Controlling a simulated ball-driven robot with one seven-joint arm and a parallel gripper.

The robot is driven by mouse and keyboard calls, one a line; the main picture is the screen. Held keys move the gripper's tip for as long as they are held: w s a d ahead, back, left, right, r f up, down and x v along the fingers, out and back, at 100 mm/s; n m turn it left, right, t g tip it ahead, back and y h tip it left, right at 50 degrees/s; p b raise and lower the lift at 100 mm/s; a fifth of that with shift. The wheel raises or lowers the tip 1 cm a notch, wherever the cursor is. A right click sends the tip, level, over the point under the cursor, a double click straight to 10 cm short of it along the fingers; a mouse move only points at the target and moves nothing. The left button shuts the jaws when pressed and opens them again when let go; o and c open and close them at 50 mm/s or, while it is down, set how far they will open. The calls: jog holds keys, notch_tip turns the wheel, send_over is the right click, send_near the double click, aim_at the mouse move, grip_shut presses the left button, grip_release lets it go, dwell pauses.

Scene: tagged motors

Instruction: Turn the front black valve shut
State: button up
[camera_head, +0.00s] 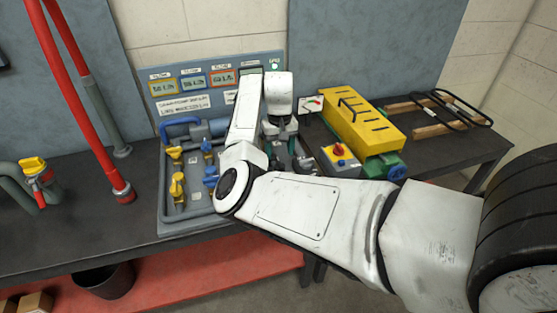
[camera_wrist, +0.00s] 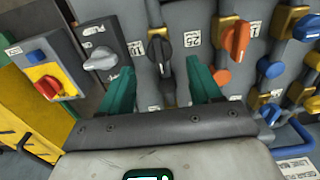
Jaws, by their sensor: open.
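The black valve (camera_wrist: 158,50) shows in the wrist view, with its dark handle beside a small white label. In that view it lies just beyond my open green fingers, roughly between their lines. My gripper (camera_wrist: 162,84) is open and empty; I see no finger touching the handle. In the head view my gripper (camera_head: 283,143) points down over the right part of the grey valve panel (camera_head: 172,228). My arm and hand hide most of that part there, so I cannot make out the black valve in that view.
An orange valve (camera_wrist: 236,40) and blue valves (camera_wrist: 271,68) stand right of the black one in the wrist view. A grey knob (camera_wrist: 100,58) is to its left. A red-knobbed switch box (camera_head: 341,160) and yellow-topped motor (camera_head: 360,117) stand right of the panel.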

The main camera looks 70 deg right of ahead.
aim_at(280, 163)
jog(key=shift+f, duration=2.5)
jog(key=shift+c, duration=0.4)
jog(key=c, duration=0.9)
jog(key=shift+c, duration=0.2)
